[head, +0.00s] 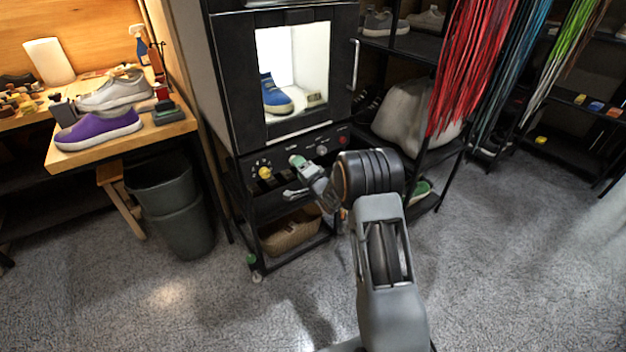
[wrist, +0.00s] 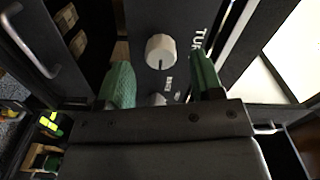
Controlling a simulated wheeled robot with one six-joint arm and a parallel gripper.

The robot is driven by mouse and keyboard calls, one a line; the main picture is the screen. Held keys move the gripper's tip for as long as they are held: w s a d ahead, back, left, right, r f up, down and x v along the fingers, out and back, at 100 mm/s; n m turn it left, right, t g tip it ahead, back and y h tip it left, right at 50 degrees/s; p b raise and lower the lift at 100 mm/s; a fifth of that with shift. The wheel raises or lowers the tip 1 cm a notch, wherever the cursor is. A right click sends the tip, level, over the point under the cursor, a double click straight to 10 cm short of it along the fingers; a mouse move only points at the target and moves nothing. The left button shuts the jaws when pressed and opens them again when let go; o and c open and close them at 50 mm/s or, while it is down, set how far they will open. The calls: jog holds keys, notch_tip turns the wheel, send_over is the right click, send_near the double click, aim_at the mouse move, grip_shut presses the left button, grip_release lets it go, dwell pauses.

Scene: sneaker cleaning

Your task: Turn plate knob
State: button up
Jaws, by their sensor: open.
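A round white knob (wrist: 161,50) with a dark pointer line stands on the dark control panel in the wrist view. Letters reading "TUR" show beside it, the rest cut off. My gripper (wrist: 159,66) is open, with one green-padded finger on each side of the knob's line. The knob appears just beyond the fingertips, and I see no contact. A second pale knob (wrist: 156,99) is partly hidden behind the gripper body. In the head view my gripper (head: 299,172) is in front of the panel below the cabinet window, hiding part of the panel. A pale knob (head: 322,150) shows to its right.
The black cabinet (head: 226,75) has a lit window with a blue shoe (head: 274,94) inside. A yellow knob (head: 265,173) and a red button (head: 342,140) are on the panel. A grey bin (head: 180,215) stands left. A wooden bench (head: 175,128) carries shoes. Open floor lies in front.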

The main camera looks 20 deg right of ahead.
jog(key=p+v, duration=0.1)
jog(key=v, duration=0.9)
